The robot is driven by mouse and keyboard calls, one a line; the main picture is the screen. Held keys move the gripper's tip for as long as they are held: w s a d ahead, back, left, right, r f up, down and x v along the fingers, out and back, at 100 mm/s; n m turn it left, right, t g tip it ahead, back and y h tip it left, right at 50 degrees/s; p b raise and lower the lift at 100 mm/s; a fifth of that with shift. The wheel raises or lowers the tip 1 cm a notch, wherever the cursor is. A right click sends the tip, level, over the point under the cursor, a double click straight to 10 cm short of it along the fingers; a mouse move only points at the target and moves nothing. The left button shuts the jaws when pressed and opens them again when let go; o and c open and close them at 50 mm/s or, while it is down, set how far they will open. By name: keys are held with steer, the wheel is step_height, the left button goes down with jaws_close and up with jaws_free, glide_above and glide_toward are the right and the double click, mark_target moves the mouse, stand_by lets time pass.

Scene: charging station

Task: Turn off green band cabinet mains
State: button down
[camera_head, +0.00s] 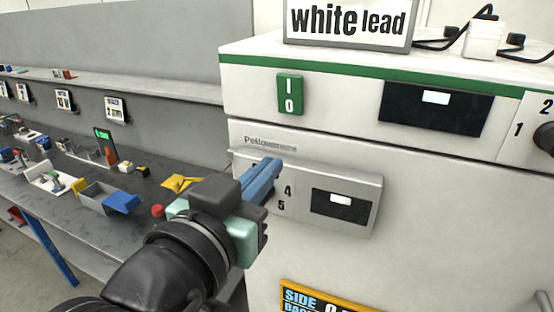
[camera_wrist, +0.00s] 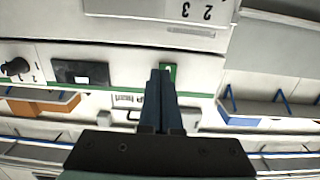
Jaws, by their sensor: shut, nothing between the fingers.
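The cabinet with a green band (camera_head: 350,70) fills the right of the head view. Its green rocker switch (camera_head: 290,94), marked I above 0, sits on the left of the band. My gripper (camera_head: 268,166) is shut and empty, its blue fingers together, below the switch and in front of the lower grey panel (camera_head: 360,186). In the wrist view, which looks upside down, the switch (camera_wrist: 173,74) shows beside the tips of my fingers (camera_wrist: 160,72), partly hidden. I cannot tell whether they touch it. Which way the rocker is pressed is too small to tell.
A black rotary knob (camera_head: 545,138) is at the cabinet's right. A "white lead" sign (camera_head: 350,20) and cables stand on top. A cluttered workbench (camera_head: 80,225) with trays (camera_head: 108,197) lies to the left. A yellow sign (camera_head: 310,298) is low on the cabinet front.

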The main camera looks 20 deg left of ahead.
steer(key=s, duration=0.3)
stand_by(0.4)
steer(key=shift+s, duration=0.15)
